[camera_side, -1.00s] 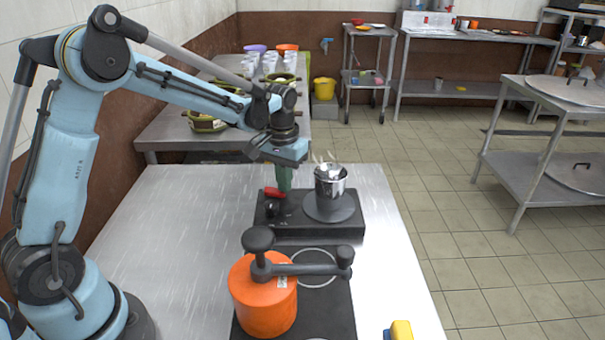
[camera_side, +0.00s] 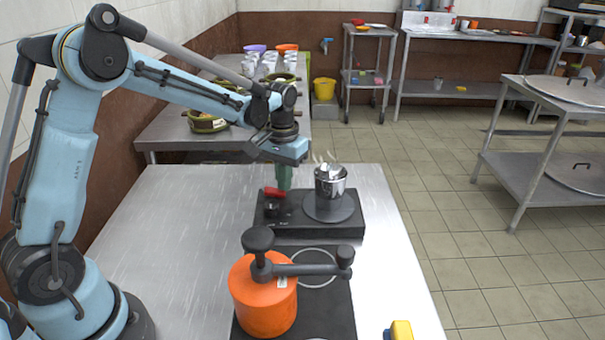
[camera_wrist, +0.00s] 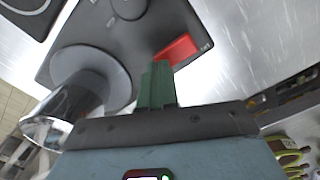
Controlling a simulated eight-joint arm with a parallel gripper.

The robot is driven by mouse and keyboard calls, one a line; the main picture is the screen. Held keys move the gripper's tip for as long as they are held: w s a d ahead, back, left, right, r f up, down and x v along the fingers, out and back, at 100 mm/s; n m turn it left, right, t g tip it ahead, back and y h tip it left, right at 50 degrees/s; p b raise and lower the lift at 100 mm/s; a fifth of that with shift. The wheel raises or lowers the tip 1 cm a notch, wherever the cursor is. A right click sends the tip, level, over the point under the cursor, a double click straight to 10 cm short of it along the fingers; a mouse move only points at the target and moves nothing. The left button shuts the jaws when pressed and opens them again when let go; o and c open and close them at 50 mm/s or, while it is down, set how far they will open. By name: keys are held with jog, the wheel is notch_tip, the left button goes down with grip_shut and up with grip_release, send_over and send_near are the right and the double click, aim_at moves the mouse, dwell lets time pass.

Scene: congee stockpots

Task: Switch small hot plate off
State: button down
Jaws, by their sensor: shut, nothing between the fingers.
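The small hot plate (camera_side: 338,232) is a black slab on the steel table, with a round plate at its right. A red switch (camera_side: 274,192) sits at its far left corner, and a dark knob (camera_side: 272,210) is just in front of it. In the wrist view the red switch (camera_wrist: 177,48) lies just past my fingertips. My gripper (camera_side: 284,186), with green fingers, is shut and empty, pointing down beside the switch. I cannot tell whether the fingers (camera_wrist: 158,68) touch it. The switch's on or off position is not clear.
A steaming metal pot (camera_side: 330,182) stands on the round plate, right of my gripper. An orange pot (camera_side: 262,295) with a dark handle stands nearer, on a black cooktop (camera_side: 335,315). A yellow object (camera_side: 401,330) is at the front edge. The table's left side is clear.

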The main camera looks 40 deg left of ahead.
notch_tip(320, 180, up, 8)
jog(key=shift+f, duration=0.15)
dwell(0.7)
jog(key=s+d+m+t, duration=0.1)
jog(key=s+d+t, duration=0.1)
jog(key=s, duration=0.5)
jog(key=s+d+m+t, duration=0.2)
jog(key=s+t, duration=0.3)
jog(key=s, duration=0.3)
jog(key=shift+s+d+r, duration=0.3)
jog(key=shift+d+r, duration=0.1)
jog(key=shift+d, duration=0.35)
